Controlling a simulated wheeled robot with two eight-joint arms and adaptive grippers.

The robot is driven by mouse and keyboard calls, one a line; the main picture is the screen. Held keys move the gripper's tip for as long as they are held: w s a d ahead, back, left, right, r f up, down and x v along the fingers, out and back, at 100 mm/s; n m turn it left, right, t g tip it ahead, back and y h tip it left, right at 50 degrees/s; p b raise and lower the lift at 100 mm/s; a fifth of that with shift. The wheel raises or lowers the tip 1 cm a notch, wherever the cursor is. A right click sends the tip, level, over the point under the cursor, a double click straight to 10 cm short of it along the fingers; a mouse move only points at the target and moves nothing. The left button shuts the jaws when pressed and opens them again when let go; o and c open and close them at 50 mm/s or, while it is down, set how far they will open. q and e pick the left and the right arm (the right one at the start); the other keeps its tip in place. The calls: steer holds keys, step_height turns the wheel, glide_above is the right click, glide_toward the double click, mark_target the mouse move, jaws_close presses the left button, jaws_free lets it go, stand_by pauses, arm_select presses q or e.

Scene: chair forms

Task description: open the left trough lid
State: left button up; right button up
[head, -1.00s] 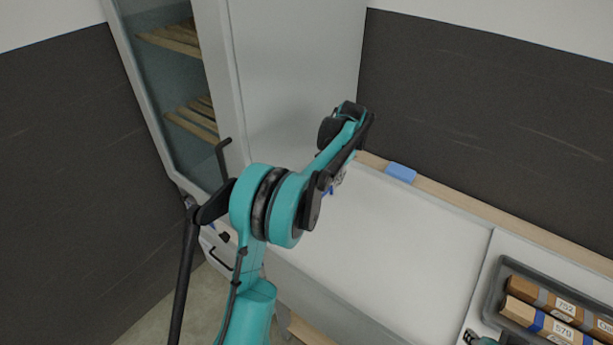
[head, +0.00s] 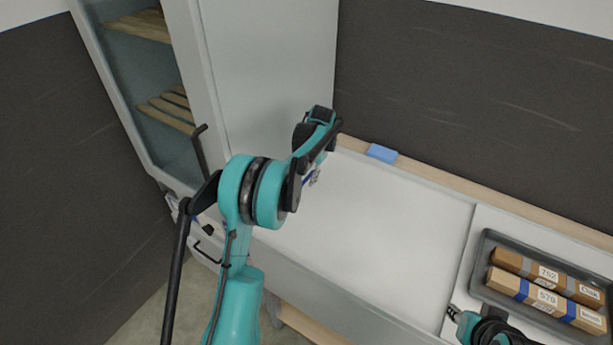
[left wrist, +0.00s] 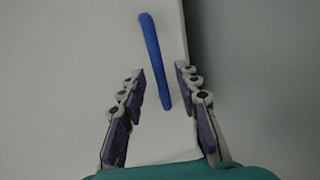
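The left trough lid (head: 380,225) is the broad flat white panel in the middle of the head view; it looks shut and lies flat. In the left wrist view a slim blue bar (left wrist: 152,55), apparently its handle, stands on a pale panel. My left gripper (left wrist: 160,72) is open, with the bar between its two fingers and a gap on each side. In the head view the left gripper (head: 312,178) is over the lid's left part, mostly hidden by my teal arm. A teal part with a grey tip (head: 452,313) at lower right seems to be my right arm; its fingers cannot be made out.
A tall grey cabinet (head: 265,65) with glass and slatted shelves stands at back left. A blue block (head: 381,152) sits on the wooden rail behind the lid. A grey tray (head: 483,258) with two labelled boxes (head: 545,272) rests on the right panel. The lid's middle is clear.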

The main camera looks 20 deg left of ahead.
arm_select(q)
jaws_close()
steer(key=shift+d, duration=0.15)
steer(key=p, duration=0.3)
glide_above(441, 251)
steer(key=shift+s+d, duration=0.1)
steer(key=shift+o, duration=0.6)
jaws_free()
step_height(441, 251, up, 12)
steer(key=d, duration=0.2)
steer(key=shift+s+d, duration=0.15)
steer(key=shift+f, duration=0.1)
